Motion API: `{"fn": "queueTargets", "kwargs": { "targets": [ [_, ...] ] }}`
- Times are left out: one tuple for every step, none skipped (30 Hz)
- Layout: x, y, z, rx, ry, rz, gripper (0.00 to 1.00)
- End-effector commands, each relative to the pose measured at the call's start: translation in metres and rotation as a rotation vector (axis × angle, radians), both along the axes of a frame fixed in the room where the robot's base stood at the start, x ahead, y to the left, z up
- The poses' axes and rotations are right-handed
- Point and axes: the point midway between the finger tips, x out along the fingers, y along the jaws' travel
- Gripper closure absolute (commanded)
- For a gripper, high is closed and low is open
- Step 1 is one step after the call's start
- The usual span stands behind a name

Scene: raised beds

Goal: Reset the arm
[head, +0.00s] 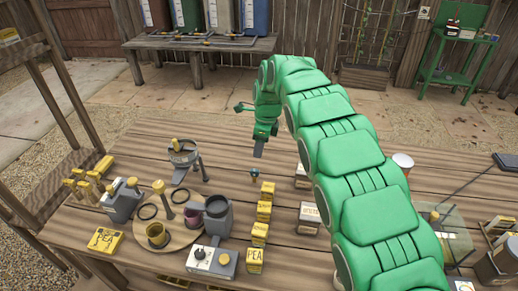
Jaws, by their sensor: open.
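My green segmented arm rises from the lower right and bends over in the middle of the head view. My gripper (260,148) hangs from its far end, pointing down above the far part of the wooden table (345,255). Its jaws are small here, and I see nothing held between them. A small dark teal item (254,173) is on the table just below it, apart from it. My arm hides part of the table's right half.
A round wooden board (181,238) with pots and a grey device (212,262) stand at the left. Several yellow boxes (264,212) stand in a row mid-table. A glass-like case (455,245) is at the right. A back bench (190,43) holds coloured bins.

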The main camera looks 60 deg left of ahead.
Motion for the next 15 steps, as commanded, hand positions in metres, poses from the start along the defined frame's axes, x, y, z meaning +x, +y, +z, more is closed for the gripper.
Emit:
{"fn": "queueTargets", "kwargs": {
  "targets": [
    [-0.0001, 0.0001, 0.0, 0.0, 0.0, 0.0, 0.55],
    [0.0, 0.0001, 0.0, 0.0, 0.0, 0.0, 0.55],
    [0.0, 0.0001, 0.0, 0.0, 0.0, 0.0, 0.55],
    [0.0, 0.0001, 0.0, 0.001, -0.001, 0.0, 0.55],
    [-0.0001, 0.0002, 0.0, 0.001, -0.001, 0.0, 0.55],
    [-0.0001, 0.0002, 0.0, 0.001, -0.001, 0.0, 0.55],
    [-0.0001, 0.0002, 0.0, 0.001, -0.001, 0.0, 0.55],
    [-0.0001, 0.0002, 0.0, 0.001, -0.001, 0.0, 0.55],
    [-0.0001, 0.0004, 0.0, 0.001, -0.001, 0.001, 0.55],
    [-0.0001, 0.0004, 0.0, 0.001, -0.001, 0.001, 0.55],
    [-0.0001, 0.0004, 0.0, 0.001, -0.001, 0.001, 0.55],
    [0.0001, 0.0002, 0.0001, 0.001, -0.001, 0.001, 0.55],
    [0.0008, -0.0002, 0.0005, 0.002, -0.002, 0.001, 0.55],
    [0.002, -0.0011, 0.0013, 0.002, -0.003, 0.002, 0.55],
    [0.005, -0.0035, 0.0029, 0.002, -0.006, 0.002, 0.55]
  ]
}}
